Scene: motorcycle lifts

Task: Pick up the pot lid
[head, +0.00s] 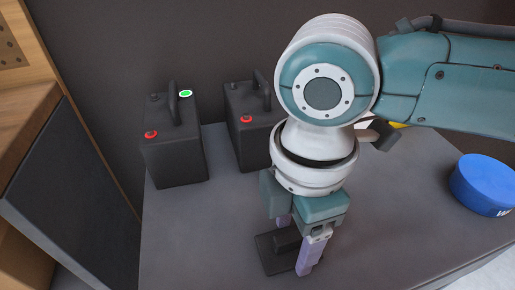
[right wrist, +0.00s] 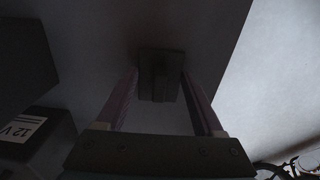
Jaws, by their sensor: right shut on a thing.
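The pot lid is a small, dark, square plate with a raised block handle; in the head view the lid (head: 272,262) lies low in the middle, on or just above the grey tabletop. My right gripper (head: 293,250) points straight down over it, with one purple finger on each side of the handle, and is shut on it. The lid (right wrist: 147,90) also shows in the right wrist view, between the two fingertips of my right gripper (right wrist: 160,78). The far finger is partly hidden behind the handle in the head view. My left gripper is not in view.
Two black batteries with red caps, a left one (head: 175,155) and a right one (head: 240,140), stand at the back of the grey table (head: 190,240). A blue round tub (head: 482,182) stands near the right edge. A wooden cabinet (head: 25,105) is at left. The front left tabletop is clear.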

